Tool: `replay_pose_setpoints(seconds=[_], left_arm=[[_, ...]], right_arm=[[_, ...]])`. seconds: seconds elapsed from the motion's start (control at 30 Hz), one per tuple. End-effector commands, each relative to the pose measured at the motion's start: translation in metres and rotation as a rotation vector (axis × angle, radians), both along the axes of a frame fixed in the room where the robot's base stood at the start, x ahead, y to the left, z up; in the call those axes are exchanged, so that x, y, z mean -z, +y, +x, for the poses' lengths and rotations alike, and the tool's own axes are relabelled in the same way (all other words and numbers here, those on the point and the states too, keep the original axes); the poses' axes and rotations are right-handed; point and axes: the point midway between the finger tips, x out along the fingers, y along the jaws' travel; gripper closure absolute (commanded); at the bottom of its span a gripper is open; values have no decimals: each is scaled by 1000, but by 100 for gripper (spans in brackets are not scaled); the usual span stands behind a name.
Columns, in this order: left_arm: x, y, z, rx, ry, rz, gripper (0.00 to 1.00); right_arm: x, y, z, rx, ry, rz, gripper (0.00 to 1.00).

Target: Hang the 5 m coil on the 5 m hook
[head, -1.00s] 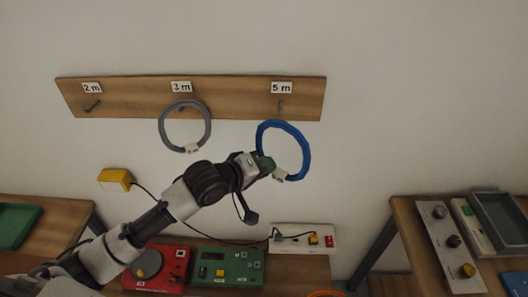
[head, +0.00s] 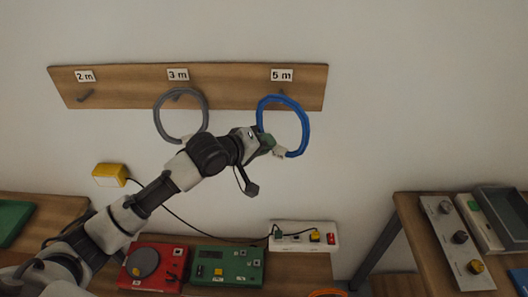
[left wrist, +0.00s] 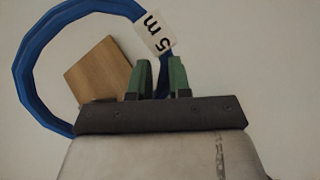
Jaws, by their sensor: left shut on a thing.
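The blue 5 m coil (head: 306,124) is held up in front of the wall board. My left gripper (head: 268,143) is shut on its lower left part, by its white tag. In the left wrist view the green fingers (left wrist: 160,80) close on the blue coil (left wrist: 27,70), and its tag (left wrist: 156,33) reads "5 m". The 5 m hook (head: 281,93) shows just at the coil's top edge, under the 5 m label (head: 282,75). I cannot tell whether the coil is around the hook or in front of it. My right gripper is not in view.
The wooden board (head: 230,87) also bears 2 m and 3 m hooks. A grey coil (head: 157,124) hangs at the 3 m hook, left of my gripper. Below are a power strip (head: 290,236), a green box (head: 228,266) and a red box (head: 150,265) on a bench.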

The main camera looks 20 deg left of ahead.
Motion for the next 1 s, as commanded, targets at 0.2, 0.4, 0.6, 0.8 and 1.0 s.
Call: replay_pose_setpoints(seconds=[0.2,0.4,0.6,0.8,1.0], left_arm=[[2,4,13,-1,-3,0,100],[3,8,25,-2,-3,0,100],[4,11,36,-1,-3,1,100],[5,14,48,-1,-3,0,100],[10,16,55,0,-1,-2,100]], right_arm=[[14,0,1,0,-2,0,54],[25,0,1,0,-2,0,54],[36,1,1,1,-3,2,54],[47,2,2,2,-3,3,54],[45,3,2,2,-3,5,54]])
